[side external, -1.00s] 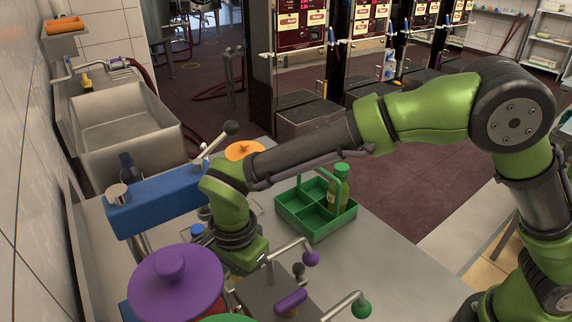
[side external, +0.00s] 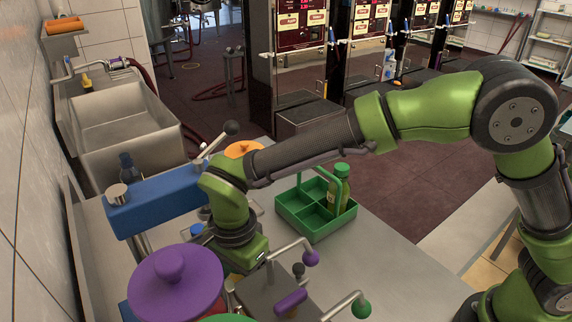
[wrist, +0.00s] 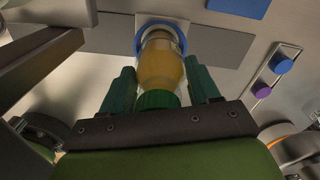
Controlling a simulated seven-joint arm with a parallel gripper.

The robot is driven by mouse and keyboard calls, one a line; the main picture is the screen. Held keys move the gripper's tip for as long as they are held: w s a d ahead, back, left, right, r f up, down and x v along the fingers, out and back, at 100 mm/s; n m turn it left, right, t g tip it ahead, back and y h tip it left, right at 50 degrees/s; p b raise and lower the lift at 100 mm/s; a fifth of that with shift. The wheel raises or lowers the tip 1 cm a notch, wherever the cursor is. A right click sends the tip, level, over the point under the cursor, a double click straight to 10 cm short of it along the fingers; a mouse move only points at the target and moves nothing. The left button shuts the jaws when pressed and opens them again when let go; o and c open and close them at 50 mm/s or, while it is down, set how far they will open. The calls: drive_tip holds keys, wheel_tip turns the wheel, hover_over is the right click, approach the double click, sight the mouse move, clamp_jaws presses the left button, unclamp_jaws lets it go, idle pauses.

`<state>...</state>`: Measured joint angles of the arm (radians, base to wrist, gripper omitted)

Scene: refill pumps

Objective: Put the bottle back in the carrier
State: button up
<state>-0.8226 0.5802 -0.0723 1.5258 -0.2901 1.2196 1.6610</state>
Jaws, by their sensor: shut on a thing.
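The green carrier (side external: 315,229) stands on the counter, with a raised handle and several square compartments. A bottle with a green cap (side external: 341,190) stands upright in its right part; the other visible compartments look empty. In the wrist view, my gripper (wrist: 163,90) has its two green fingers on either side of a second bottle (wrist: 160,68) with a green cap and amber contents. It is shut on this bottle near the cap. The bottle's far end is at a blue-rimmed metal ring (wrist: 180,45); I cannot tell how deep it sits. My arm hides this bottle in the side view.
A blue pump body (side external: 160,202) with a lever stands left of my wrist. A purple-lidded pot (side external: 175,283) is in front, and taps with purple (side external: 311,258) and green (side external: 361,307) knobs stand right of my gripper. The counter right of the carrier is clear.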

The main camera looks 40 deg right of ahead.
wheel_tip(320, 180, up, 16)
drive_tip(key=shift+f, duration=0.15)
idle(0.7)
drive_tip(key=w+d+f+m, duration=0.1)
drive_tip(key=w+d+f, duration=0.2)
drive_tip(key=d, duration=0.5)
drive_tip(key=w+d+f+m, duration=0.2)
drive_tip(key=d+f, duration=0.3)
drive_tip(key=d, duration=0.3)
drive_tip(key=w+d+f+m, duration=0.1)
drive_tip(key=w+d+f, duration=0.2)
drive_tip(key=d, duration=0.6)
drive_tip(key=shift+w+f+m, duration=0.3)
drive_tip(key=shift+w+f, duration=0.1)
drive_tip(key=shift+w, duration=0.45)
drive_tip(key=shift+f, duration=1.35)
drive_tip(key=shift+f, duration=0.15)
